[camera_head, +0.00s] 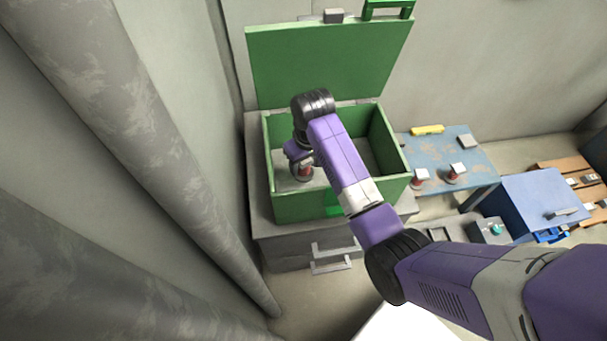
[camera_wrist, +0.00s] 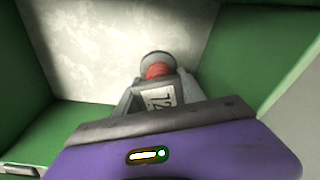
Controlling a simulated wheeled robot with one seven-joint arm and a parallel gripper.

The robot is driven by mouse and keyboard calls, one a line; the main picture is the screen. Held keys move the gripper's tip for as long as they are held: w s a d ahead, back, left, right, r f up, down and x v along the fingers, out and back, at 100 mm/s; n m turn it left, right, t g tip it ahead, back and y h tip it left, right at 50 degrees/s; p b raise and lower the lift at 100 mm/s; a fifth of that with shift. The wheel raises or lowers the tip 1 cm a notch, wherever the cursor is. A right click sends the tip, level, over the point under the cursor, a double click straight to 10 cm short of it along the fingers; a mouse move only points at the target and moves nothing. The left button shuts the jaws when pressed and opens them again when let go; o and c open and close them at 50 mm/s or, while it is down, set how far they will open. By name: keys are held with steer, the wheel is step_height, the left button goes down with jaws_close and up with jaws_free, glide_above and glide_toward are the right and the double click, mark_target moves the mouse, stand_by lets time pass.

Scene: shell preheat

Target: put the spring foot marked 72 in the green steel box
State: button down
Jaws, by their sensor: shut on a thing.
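The green steel box (camera_head: 292,208) stands open on a grey cabinet, its lid (camera_head: 325,60) raised against the wall. My gripper (camera_head: 300,162) is inside the box, in its left part, pointing down. It is shut on a spring foot (camera_head: 305,172) with a red middle. In the wrist view the spring foot (camera_wrist: 157,71) sits between the fingers, its round grey end away from me, and its white label seems to read 72. Green box walls and a pale grey floor surround it. I cannot tell whether its end touches the floor.
A worn blue table (camera_head: 445,150) to the right holds two similar feet (camera_head: 421,175) (camera_head: 456,169), a yellow block (camera_head: 428,129) and a grey block (camera_head: 467,142). Beyond are a blue box (camera_head: 540,200) and a wooden rack (camera_head: 556,166). Thick pipes (camera_head: 165,140) run along the left.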

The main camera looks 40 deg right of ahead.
mark_target(303, 174)
steer(key=shift+f+b, duration=0.4)
steer(key=shift+f, duration=2)
steer(key=shift+f, duration=0.1)
steer(key=c, duration=0.7)
jaws_free()
steer(key=r, duration=0.4)
steer(key=s+r+p, duration=0.1)
steer(key=r, duration=0.3)
steer(key=r+p, duration=0.1)
steer(key=r, duration=0.3)
steer(key=shift+s+a, duration=0.2)
steer(key=shift+s, duration=0.15)
